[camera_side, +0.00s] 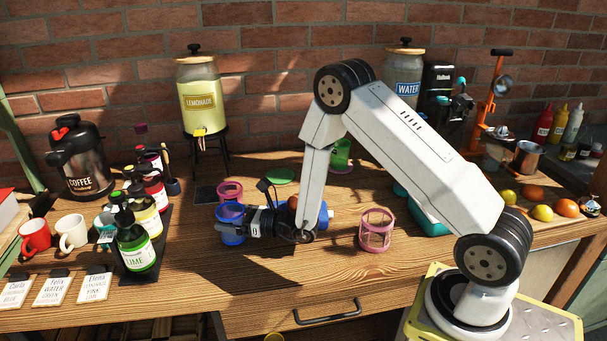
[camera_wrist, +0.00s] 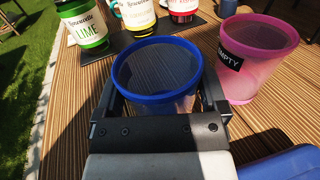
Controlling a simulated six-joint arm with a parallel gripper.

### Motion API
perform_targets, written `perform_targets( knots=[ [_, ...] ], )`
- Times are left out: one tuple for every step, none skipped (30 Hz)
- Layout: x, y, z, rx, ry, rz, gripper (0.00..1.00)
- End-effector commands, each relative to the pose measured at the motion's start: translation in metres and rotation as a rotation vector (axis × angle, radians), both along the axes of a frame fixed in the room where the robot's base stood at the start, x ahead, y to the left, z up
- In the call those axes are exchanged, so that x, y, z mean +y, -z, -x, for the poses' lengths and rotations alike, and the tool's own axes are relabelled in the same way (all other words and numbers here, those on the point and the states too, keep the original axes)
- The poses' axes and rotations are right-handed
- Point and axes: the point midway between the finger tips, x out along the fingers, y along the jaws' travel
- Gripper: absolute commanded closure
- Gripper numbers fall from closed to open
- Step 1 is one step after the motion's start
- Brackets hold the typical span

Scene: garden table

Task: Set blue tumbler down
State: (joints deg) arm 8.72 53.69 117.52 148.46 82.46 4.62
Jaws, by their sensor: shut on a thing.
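The blue tumbler (camera_wrist: 156,76) is see-through with a solid blue rim and stands upright between the fingers of my gripper (camera_wrist: 160,104) in the wrist view. My gripper is shut on it. In the side view the blue tumbler (camera_side: 231,233) is at the left end of my gripper (camera_side: 232,224), low over the wooden table (camera_side: 300,262). I cannot tell whether its base touches the wood. The tumbler looks empty.
A pink tumbler (camera_wrist: 257,55) labelled EMPTY stands close to the right of the blue one in the wrist view. Syrup bottles (camera_side: 136,243) stand on a dark tray to the left. A pink openwork holder (camera_side: 376,231) stands right of my gripper. The front middle table is clear.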

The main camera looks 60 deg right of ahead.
Motion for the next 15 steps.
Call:
perform_targets(
  knots=[
    [-0.0001,0.0023,0.0000,0.000,0.000,0.000,0.67],
    [-0.0001,0.0028,0.0000,-0.001,0.000,0.000,0.67],
    [-0.0001,0.0031,0.0000,-0.001,0.000,0.000,0.67],
    [-0.0001,0.0031,-0.0001,-0.001,0.000,0.000,0.67],
    [-0.0001,0.0030,-0.0001,-0.002,0.000,-0.001,0.67],
    [-0.0001,0.0029,-0.0001,-0.002,0.000,-0.001,0.67],
    [-0.0001,0.0028,-0.0001,-0.002,0.000,-0.001,0.67],
    [0.0000,0.0028,0.0000,-0.001,0.000,0.000,0.67],
    [0.0000,0.0028,0.0000,-0.001,0.000,0.000,0.67],
    [0.0000,0.0029,0.0000,-0.001,0.000,0.000,0.67],
    [0.0000,0.0032,0.0000,-0.001,0.000,0.000,0.67],
    [0.0000,0.0039,0.0000,-0.001,0.000,0.000,0.67],
    [0.0000,0.0046,0.0000,-0.001,0.000,0.000,0.67],
    [0.0000,0.0052,0.0000,-0.001,0.000,0.000,0.67],
    [0.0000,0.0060,0.0000,-0.001,0.000,0.000,0.67]
  ],
)
